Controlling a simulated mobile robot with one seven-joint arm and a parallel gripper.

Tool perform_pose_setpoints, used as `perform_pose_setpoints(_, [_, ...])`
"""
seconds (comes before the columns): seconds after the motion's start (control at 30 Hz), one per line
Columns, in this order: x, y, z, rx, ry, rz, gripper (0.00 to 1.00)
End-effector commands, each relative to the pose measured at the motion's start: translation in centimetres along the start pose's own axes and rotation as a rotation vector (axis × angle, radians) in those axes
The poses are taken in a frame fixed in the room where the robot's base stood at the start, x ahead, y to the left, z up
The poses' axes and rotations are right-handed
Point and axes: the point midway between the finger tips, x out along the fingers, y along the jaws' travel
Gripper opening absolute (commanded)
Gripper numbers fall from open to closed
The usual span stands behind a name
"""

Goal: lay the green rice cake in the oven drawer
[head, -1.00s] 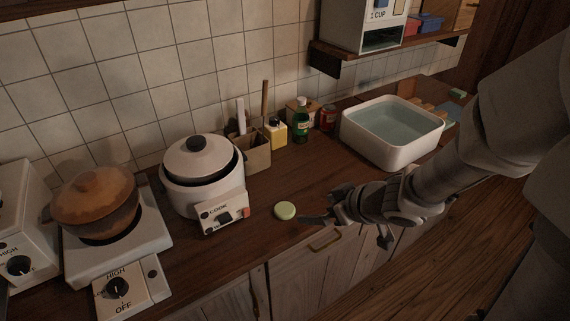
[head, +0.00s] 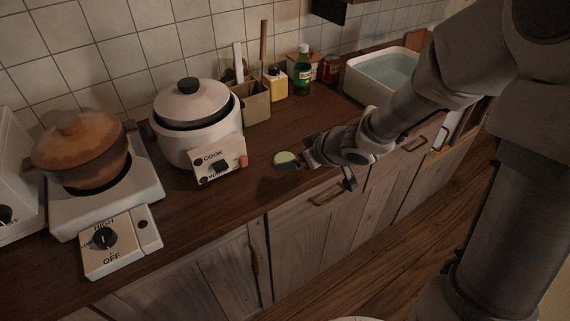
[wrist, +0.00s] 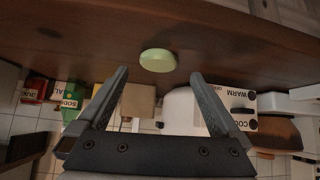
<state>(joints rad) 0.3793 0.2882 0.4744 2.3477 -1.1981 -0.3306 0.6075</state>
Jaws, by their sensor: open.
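The green rice cake (head: 285,158) is a small pale green disc near the front edge of the wooden counter, right of the rice cooker. It also shows in the wrist view (wrist: 158,60), just beyond the fingertips and in line with the gap between them. I cannot tell whether a finger touches the cake. I cannot make out an oven drawer in either view.
The white rice cooker (head: 190,122) stands left of the cake. A brown pot (head: 80,150) sits on a stove farther left. A utensil holder (head: 253,105), a green bottle (head: 302,78) and a white water basin (head: 358,87) stand behind. Bare counter surrounds the cake.

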Motion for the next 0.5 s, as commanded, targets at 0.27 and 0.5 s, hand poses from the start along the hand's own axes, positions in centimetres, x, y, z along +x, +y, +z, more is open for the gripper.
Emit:
perform_pose_setpoints(0.27, [3.7,0.2,0.2,-0.001,0.001,-0.002,1.00])
perform_pose_setpoints(0.5, [4.1,0.2,-0.1,-0.001,0.000,-0.001,1.00])
